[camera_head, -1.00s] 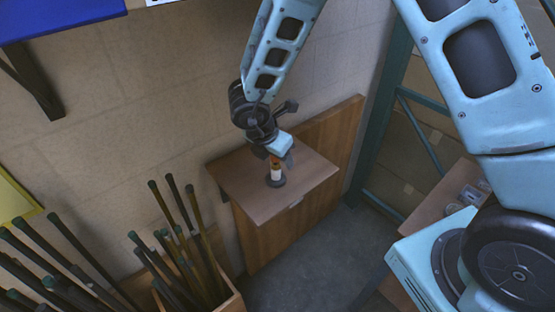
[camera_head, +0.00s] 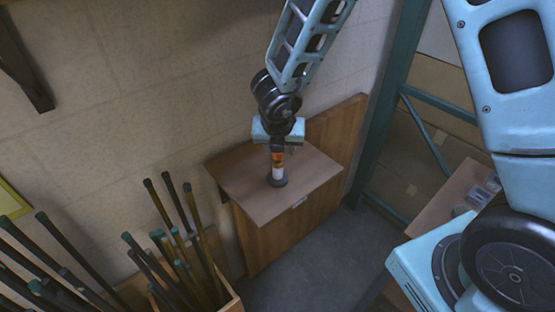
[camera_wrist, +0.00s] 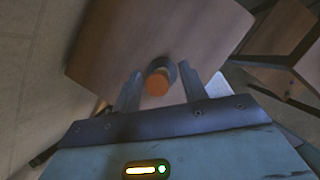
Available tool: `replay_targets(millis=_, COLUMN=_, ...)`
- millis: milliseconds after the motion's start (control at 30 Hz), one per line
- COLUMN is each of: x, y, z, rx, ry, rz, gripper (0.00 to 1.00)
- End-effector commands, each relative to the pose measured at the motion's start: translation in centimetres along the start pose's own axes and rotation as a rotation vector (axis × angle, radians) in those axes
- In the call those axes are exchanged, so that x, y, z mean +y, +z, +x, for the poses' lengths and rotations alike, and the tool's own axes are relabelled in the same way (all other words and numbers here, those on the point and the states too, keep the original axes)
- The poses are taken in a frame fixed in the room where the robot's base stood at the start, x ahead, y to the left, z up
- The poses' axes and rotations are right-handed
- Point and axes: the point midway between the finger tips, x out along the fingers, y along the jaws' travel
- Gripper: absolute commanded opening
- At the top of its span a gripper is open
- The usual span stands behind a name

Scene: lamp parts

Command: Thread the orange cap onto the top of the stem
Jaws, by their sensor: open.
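The orange cap (camera_wrist: 157,84) sits at the top of the stem in the wrist view, between my two fingers and apart from both. In the head view the cap (camera_head: 278,158) shows just under my gripper, above the white part of the stem (camera_head: 278,173). The stem stands upright on a dark round base (camera_head: 277,183) on the small wooden table. My gripper (camera_wrist: 160,92) is open around the cap and holds nothing. In the head view my gripper (camera_head: 277,148) is right above the stem. How far the cap is threaded cannot be seen.
The wooden table (camera_head: 245,195) is otherwise clear, with an upright wooden panel (camera_head: 340,130) at its back right. A wooden bin (camera_head: 232,304) with several dark rods stands at the front left. A teal metal frame (camera_head: 380,130) rises at the right.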

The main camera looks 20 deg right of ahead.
Motion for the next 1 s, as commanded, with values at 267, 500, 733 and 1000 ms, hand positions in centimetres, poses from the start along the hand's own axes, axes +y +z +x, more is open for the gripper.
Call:
replay_targets(millis=267, x=-0.06, y=-0.07, z=0.26, rx=0.000, ry=0.069, rz=-0.166, gripper=0.43)
replay_targets(millis=500, x=0.13, y=0.09, z=0.20, rx=-0.002, ry=0.221, rz=-0.533, gripper=0.43)
replay_targets(millis=733, x=0.15, y=0.26, z=0.15, rx=-0.003, ry=0.314, rz=-0.757, gripper=0.43)
replay_targets(millis=1000, x=0.43, y=0.27, z=0.07, rx=-0.006, ry=0.460, rz=-1.108, gripper=0.43)
